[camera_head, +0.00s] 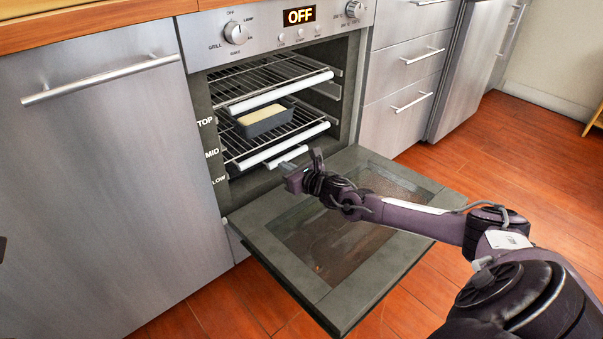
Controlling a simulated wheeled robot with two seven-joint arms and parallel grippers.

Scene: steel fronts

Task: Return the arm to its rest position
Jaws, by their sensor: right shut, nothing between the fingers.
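My right arm reaches in from the lower right, over the lowered oven door. My right gripper (300,169) is shut and empty in front of the oven opening, just below and to the right of the middle rack. A dark loaf pan (263,121) with pale yellow contents sits on the middle rack (243,152), apart from the gripper. My left gripper is not in view.
The oven door (398,262) is folded down and juts out over the wooden floor. The top rack (262,82) is above the pan. The display (299,15) reads OFF. Steel drawers (408,60) stand to the right. Floor (500,150) is clear at the right.

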